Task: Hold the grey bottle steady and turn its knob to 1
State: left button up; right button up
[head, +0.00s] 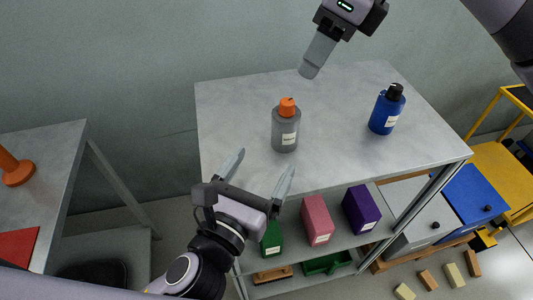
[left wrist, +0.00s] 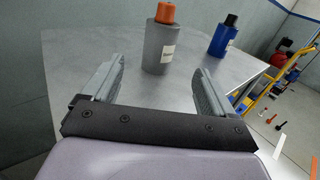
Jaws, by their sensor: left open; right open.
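The grey bottle (head: 285,134) stands upright on the grey table, with an orange knob (head: 287,107) on top and a white label facing the front. In the left wrist view the grey bottle (left wrist: 157,48) stands ahead, between the lines of my open fingers. My left gripper (head: 258,165) is open and empty at the table's front left, short of the bottle and apart from it. My right gripper (head: 309,71) is above the back of the table, behind and above the bottle, apart from it and holding nothing visible. The number the knob points to is too small to read.
A blue bottle (head: 386,112) with a black knob stands to the right on the same table (head: 235,101). Green, pink (head: 317,220) and purple (head: 361,208) boxes stand on the shelf below. The tabletop around the grey bottle is clear.

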aim_at(280, 135)
pick_arm(q)
jog(key=x, duration=1.1)
jog(key=shift+w+d, duration=0.15)
jog(key=shift+w, duration=0.15)
jog(key=shift+c, duration=0.3)
